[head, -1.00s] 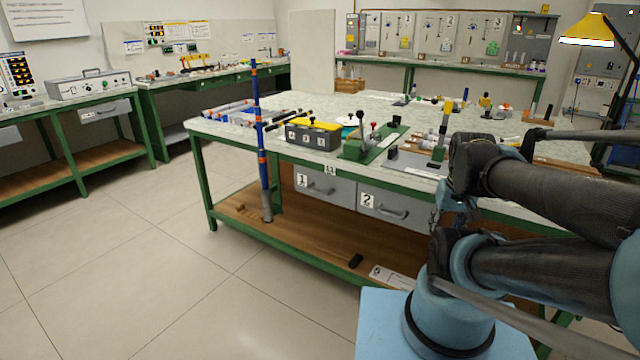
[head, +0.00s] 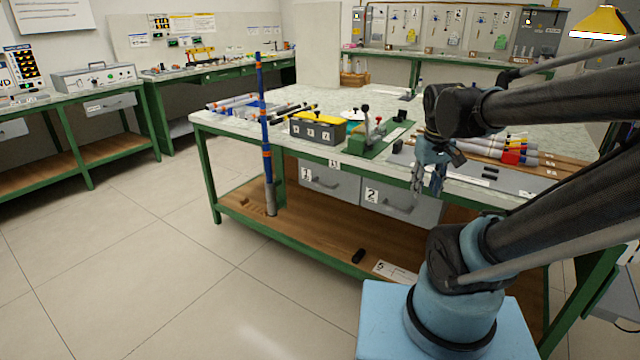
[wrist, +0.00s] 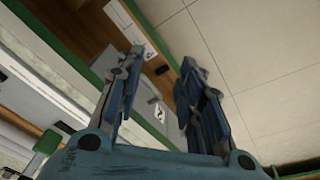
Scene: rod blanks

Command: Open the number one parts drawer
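The number one drawer (head: 334,184) is a grey front under the bench top, with a white "1" label at its left and a bar handle. It looks shut. The number two drawer (head: 402,204) is beside it on the right, also looking shut, with a "2" label. My gripper (head: 428,190) points down in front of the bench edge, to the right of drawer one and overlapping the right part of drawer two in the head view. In the wrist view its fingers (wrist: 160,62) are apart with nothing held between them. A grey drawer front shows partly behind the left finger.
A blue and orange rod (head: 265,130) stands upright at the bench's left front, left of drawer one. A grey box with a yellow top (head: 318,128) and a green fixture (head: 375,140) sit on the bench. The lower wooden shelf (head: 320,232) holds a small black block (head: 358,256).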

